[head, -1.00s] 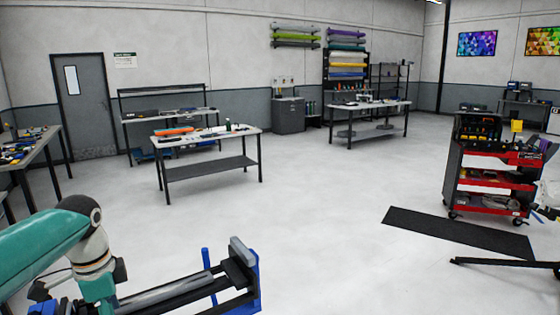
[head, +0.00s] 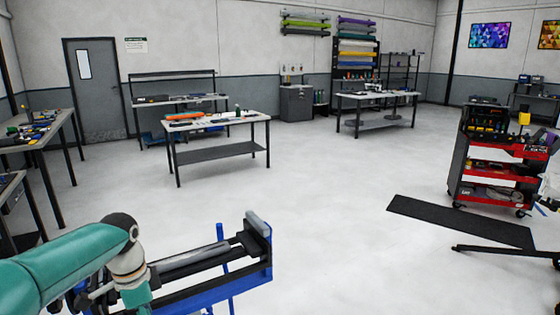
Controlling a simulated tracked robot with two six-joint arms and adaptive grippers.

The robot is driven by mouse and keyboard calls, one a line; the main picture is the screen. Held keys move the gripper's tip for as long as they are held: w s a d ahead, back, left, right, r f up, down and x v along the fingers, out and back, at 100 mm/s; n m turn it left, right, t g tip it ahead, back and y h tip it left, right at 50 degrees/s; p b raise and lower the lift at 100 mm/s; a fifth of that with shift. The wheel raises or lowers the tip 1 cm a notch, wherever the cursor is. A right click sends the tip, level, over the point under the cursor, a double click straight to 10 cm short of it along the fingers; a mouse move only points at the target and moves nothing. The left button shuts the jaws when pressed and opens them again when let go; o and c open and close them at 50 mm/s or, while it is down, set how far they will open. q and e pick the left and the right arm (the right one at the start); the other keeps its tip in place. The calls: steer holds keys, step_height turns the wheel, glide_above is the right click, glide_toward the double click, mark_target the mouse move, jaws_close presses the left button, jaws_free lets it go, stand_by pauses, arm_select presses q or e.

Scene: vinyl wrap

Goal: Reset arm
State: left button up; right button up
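My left arm (head: 75,255) is teal and comes in from the lower left of the head view. It bends at a dark joint, and a pale wrist section points down toward the bottom edge. Its gripper fingers do not show. My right arm and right gripper are out of view. No object is seen held.
A blue-and-black stand with a grey roll (head: 195,258) stands close beside and partly behind my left arm. Benches line the left edge. A worktable (head: 215,152) stands mid-room. A red tool cart (head: 490,160) and black mat (head: 455,220) are at right. The central floor is clear.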

arm_select(q)
steer(key=s+d+f+n+h, duration=0.1)
steer(key=s+d+f+n, duration=0.2)
steer(key=f, duration=0.5)
steer(key=s+d+f+n+h, duration=0.1)
steer(key=s+d+f, duration=0.1)
steer(key=d+f, duration=0.45)
steer(key=s+d+f+n+h, duration=0.1)
steer(key=s+d+f+n, duration=0.15)
steer(key=f, duration=0.75)
steer(key=s+d+f+n, duration=0.2)
steer(key=s+f+n, duration=0.1)
steer(key=s, duration=0.4)
steer(key=s+d+f+n, duration=0.2)
steer(key=s+f+n, duration=0.2)
steer(key=s, duration=0.3)
steer(key=shift+s+f+t+h, duration=0.3)
steer(key=shift+s+f, duration=0.1)
steer(key=shift+f, duration=0.3)
steer(key=shift+s+r, duration=0.2)
steer(key=shift+s, duration=0.25)
